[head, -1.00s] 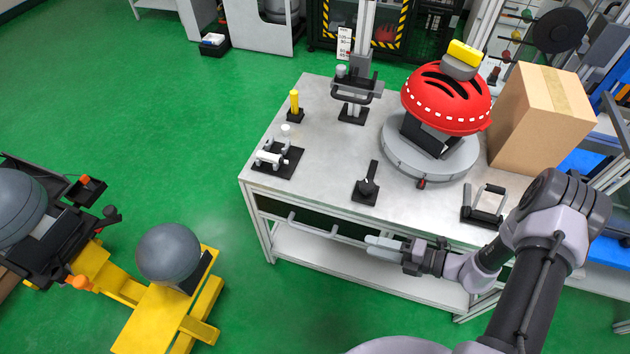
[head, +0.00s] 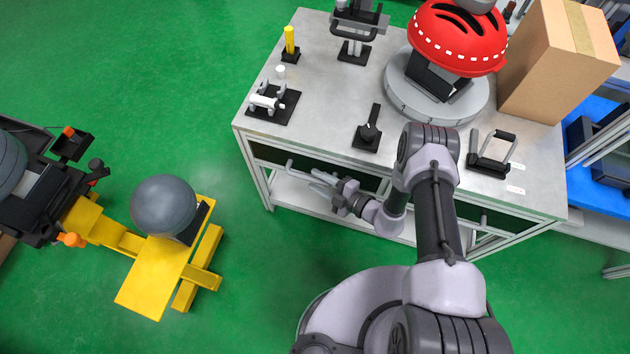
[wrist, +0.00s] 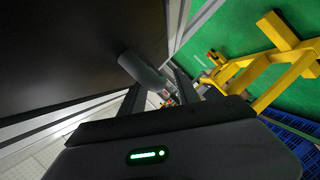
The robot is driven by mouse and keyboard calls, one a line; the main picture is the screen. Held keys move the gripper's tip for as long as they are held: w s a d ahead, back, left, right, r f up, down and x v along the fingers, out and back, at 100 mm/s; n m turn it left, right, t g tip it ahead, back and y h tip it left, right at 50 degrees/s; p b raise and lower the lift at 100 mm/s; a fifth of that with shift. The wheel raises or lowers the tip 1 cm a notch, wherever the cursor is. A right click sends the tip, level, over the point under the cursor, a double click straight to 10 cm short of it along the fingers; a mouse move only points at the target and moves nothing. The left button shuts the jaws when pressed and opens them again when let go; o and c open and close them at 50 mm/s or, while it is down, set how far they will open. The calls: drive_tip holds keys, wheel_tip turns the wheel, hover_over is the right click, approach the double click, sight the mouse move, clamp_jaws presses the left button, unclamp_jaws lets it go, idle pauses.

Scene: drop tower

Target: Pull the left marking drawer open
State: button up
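The left marking drawer (head: 270,152) shows as a dark front under the bench's left front edge. Its grey bar handle (head: 305,172) stands out from that front. The drawer looks shut, though my arm hides part of it. My gripper (head: 321,183) is at the right part of the handle, with its two fingers apart. In the wrist view the grey handle bar (wrist: 143,72) lies at the mouth of my open gripper (wrist: 157,95), between the finger lines. I cannot tell whether a finger touches it. A dark panel (wrist: 75,45) fills the upper left there.
On the bench (head: 325,95) stand a red helmet (head: 458,38) on a round base, a cardboard box (head: 555,65), a black clamp (head: 369,132) and small fixtures. A yellow stand (head: 150,285) with a grey ball (head: 163,205) is at left. Green floor is clear between.

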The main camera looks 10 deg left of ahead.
drive_tip(key=shift+w+a+f, duration=0.1)
drive_tip(key=shift+w+a, duration=0.1)
drive_tip(key=shift+a, duration=0.4)
drive_tip(key=shift+c, duration=0.5)
clamp_jaws()
idle(0.5)
